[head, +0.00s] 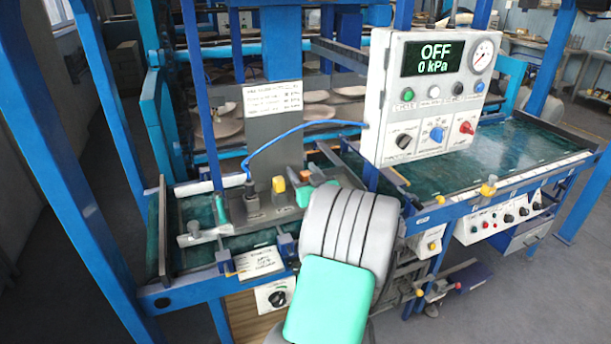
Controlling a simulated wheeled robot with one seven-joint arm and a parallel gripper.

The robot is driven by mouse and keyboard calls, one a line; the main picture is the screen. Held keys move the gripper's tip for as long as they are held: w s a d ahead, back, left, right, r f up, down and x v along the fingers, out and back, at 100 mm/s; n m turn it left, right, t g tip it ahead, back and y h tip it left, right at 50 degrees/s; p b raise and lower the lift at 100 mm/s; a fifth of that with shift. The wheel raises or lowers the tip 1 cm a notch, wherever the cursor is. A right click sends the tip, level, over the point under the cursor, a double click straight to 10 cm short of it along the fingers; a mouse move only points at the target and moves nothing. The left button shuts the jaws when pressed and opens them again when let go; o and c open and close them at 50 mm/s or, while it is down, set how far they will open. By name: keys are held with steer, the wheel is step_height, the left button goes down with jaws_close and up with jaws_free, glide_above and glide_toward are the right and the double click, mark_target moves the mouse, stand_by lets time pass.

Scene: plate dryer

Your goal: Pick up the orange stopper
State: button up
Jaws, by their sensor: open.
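A small yellow-orange block-shaped piece (278,184), which looks like the orange stopper, stands on the grey plate of the bench in the head view. A smaller orange piece (305,177) shows just to its right, by a teal part (303,197). At this size I cannot tell for sure which one is the stopper. My arm's white ribbed link and teal cover fill the lower middle, close to the right of these pieces. My gripper's fingers cannot be made out; the arm hides the area behind it.
A blue hose runs from a dark fitting (250,190) to the white control box (428,95), which reads OFF, 0 kPa. Blue posts (112,130) frame the left side. A green-topped table (485,160) extends right. A white knob panel (275,295) sits below the bench edge.

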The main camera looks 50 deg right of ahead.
steer(key=shift+w, duration=0.1)
steer(key=shift+c, duration=0.4)
jaws_close()
